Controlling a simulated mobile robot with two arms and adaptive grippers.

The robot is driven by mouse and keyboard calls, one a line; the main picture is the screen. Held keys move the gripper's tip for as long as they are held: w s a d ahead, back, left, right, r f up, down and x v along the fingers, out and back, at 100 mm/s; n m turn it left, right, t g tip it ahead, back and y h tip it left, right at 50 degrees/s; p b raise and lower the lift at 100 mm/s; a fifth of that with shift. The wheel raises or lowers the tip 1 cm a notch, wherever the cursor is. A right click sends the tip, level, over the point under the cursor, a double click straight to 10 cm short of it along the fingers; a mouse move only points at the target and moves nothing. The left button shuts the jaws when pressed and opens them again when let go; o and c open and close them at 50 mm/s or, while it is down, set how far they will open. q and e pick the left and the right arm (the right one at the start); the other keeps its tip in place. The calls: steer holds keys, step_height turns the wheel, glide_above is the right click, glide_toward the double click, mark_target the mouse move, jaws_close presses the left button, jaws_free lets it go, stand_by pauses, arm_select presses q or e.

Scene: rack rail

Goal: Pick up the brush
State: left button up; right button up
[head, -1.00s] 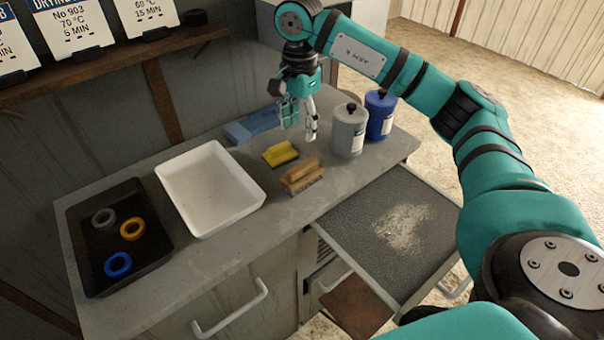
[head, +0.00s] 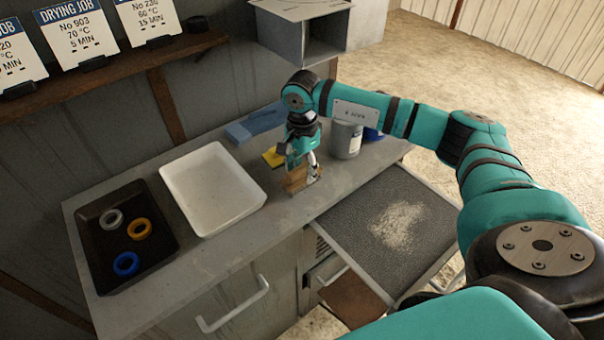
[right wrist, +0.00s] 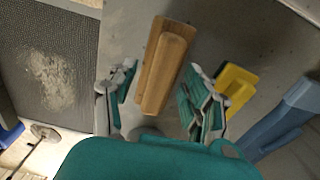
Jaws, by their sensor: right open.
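The brush (head: 297,180) is a wooden block brush lying on the grey counter, right of the white tray. My right gripper (head: 303,168) is directly over it in the head view and partly covers it. In the right wrist view the brush (right wrist: 165,68) lies between the two spread fingers of the right gripper (right wrist: 160,105), with a visible gap to the finger on each side. The right gripper is open and holds nothing. My left gripper is not in view.
A grey canister (head: 346,141) stands at right. The white tray (head: 212,190) and black tray (head: 100,262) with rings are left. A mesh-topped pull-out (head: 357,262) holds pale dust.

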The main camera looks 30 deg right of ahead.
mark_target(303, 168)
steer(key=shift+c, duration=0.4)
steer(key=shift+s, duration=0.1)
jaws_close()
steer(key=shift+r+b, duration=0.5)
steer(key=shift+r, duration=0.1)
steer(key=shift+s+r+b, duration=0.2)
steer(key=shift+r+b, duration=0.4)
steer(key=shift+r, duration=0.45)
steer(key=s+a+r+b, duration=0.1)
steer(key=s+b, duration=0.1)
steer(key=s, duration=0.5)
steer(key=s+a+b, duration=0.2)
steer(key=s, duration=0.6)
steer(key=shift+r, duration=0.35)
steer(key=shift+a, duration=0.1)
